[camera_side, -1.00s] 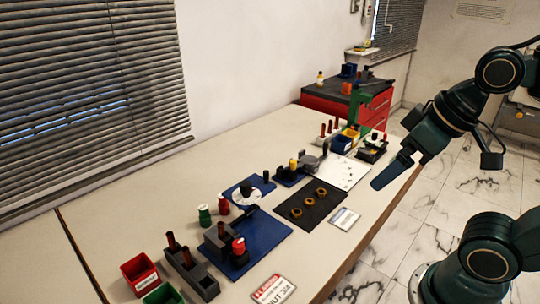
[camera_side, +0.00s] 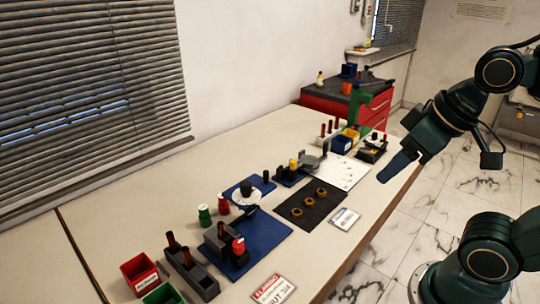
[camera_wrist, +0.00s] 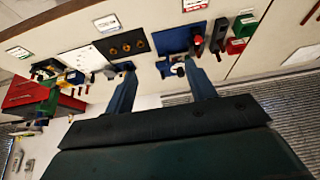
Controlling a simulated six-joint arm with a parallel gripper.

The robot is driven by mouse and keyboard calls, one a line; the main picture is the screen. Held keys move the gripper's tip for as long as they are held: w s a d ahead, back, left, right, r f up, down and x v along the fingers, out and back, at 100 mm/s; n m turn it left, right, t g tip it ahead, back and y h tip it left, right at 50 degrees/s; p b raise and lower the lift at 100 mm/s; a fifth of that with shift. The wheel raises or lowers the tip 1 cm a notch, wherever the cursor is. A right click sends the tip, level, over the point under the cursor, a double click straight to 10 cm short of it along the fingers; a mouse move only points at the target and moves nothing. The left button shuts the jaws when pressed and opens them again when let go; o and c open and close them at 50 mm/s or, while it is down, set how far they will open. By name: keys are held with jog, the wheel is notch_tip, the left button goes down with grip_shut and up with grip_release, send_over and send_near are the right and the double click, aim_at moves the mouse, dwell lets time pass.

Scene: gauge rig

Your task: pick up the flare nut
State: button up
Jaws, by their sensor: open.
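Three brass, ring-like nuts lie in a row on a black mat (camera_side: 326,207); I take these as flare nuts. The far nut (camera_side: 321,192), middle nut (camera_side: 309,201) and near nut (camera_side: 297,212) are apart from each other. In the wrist view the nuts (camera_wrist: 126,47) show on the mat, above and left of the space between my fingers. My gripper (camera_side: 384,177) is over the table's front edge, above and to the right of the mat, touching nothing. In the wrist view my gripper's fingers (camera_wrist: 158,66) are wide apart and empty.
A white perforated board (camera_side: 345,171) lies beyond the mat. A label card (camera_side: 344,218) lies in front. A red bin (camera_side: 139,276) stands at near left.

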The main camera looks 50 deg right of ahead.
jog(key=w+d+r+n+g+y, duration=0.1)
jog(key=w+r+n, duration=0.1)
jog(key=w, duration=0.4)
jog(key=w+d+r+n+g, duration=0.1)
jog(key=w+r+n, duration=0.15)
jog(key=w, duration=0.35)
jog(key=w+d+f+n+g+y, duration=0.1)
jog(key=w+d+f+n, duration=0.25)
jog(key=w+d, duration=0.55)
jog(key=w+d+f+n+g+y, duration=0.1)
jog(key=w+d+f+n+g, duration=0.1)
jog(key=w+d+f+n, duration=0.5)
jog(key=d+f+n+y, duration=0.1)
jog(key=d+f+n, duration=0.2)
jog(key=d+f, duration=1)
notch_tip(320, 180, down, 2)
jog(key=shift+w+d+f+g+y, duration=0.15)
jog(key=shift+f+g+y, duration=0.1)
jog(key=shift+g+y, duration=0.05)
jog(key=shift+f, duration=0.15)
